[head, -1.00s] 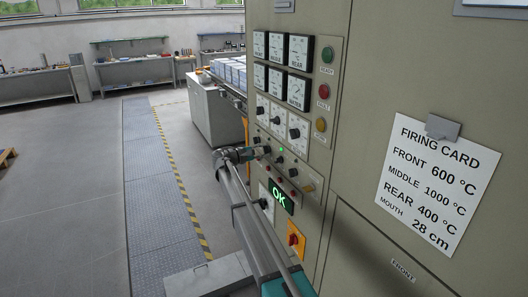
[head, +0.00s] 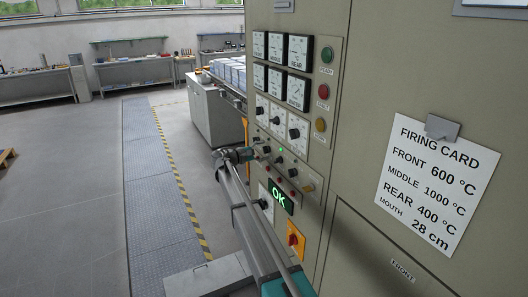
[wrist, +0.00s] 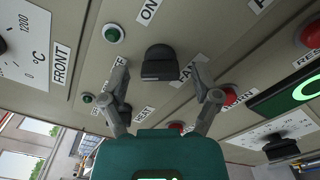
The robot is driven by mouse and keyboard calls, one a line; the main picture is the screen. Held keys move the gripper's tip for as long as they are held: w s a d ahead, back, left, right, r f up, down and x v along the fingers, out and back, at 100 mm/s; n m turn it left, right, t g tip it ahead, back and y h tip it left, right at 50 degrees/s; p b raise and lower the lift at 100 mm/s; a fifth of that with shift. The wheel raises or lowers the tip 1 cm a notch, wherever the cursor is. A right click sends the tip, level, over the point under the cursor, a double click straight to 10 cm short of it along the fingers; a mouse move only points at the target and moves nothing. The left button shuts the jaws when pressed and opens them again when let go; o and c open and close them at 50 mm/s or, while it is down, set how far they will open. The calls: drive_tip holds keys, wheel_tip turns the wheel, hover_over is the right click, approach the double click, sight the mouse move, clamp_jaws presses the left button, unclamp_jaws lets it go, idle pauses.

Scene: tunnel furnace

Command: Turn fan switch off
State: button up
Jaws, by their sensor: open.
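The fan switch (wrist: 163,66) is a black rotary knob on the beige panel, beside a label reading FAN, in the upper middle of the wrist view. Its exact setting is hard to read. My gripper (wrist: 160,82) is open, one finger on each side of the knob in the picture. I see no clear contact, and the depth gap cannot be judged. In the head view my gripper (head: 262,153) is at the lower control panel, left of its small switches, and hides part of them.
A green lamp (wrist: 113,33) is left of the knob. A HEAT label (wrist: 144,113) lies below, and a red button (wrist: 230,97) is right of my right finger. The OK display (head: 280,199) and red-yellow main switch (head: 293,240) are lower. Open floor (head: 70,200) lies left.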

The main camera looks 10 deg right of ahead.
drive_tip(key=v, duration=1.2)
drive_tip(key=shift+d, duration=0.1)
drive_tip(key=s+d+f+m+g+y, duration=0.2)
drive_tip(key=s+d+f+m+y, duration=0.15)
drive_tip(key=s+d+f, duration=0.5)
drive_tip(key=s+d+f+m+g+y, duration=0.2)
drive_tip(key=s+d+f+y, duration=0.3)
drive_tip(key=s, duration=0.7)
drive_tip(key=s+f+m+y, duration=0.2)
drive_tip(key=s+f+y, duration=0.1)
drive_tip(key=s, duration=0.7)
drive_tip(key=s+a+f+m+g+y+b, duration=0.1)
drive_tip(key=s+f+m+y, duration=0.2)
drive_tip(key=s, duration=0.8)
drive_tip(key=shift+s+f+g+y, duration=0.15)
drive_tip(key=shift+s+g+y, duration=0.15)
drive_tip(key=shift+y, duration=1.05)
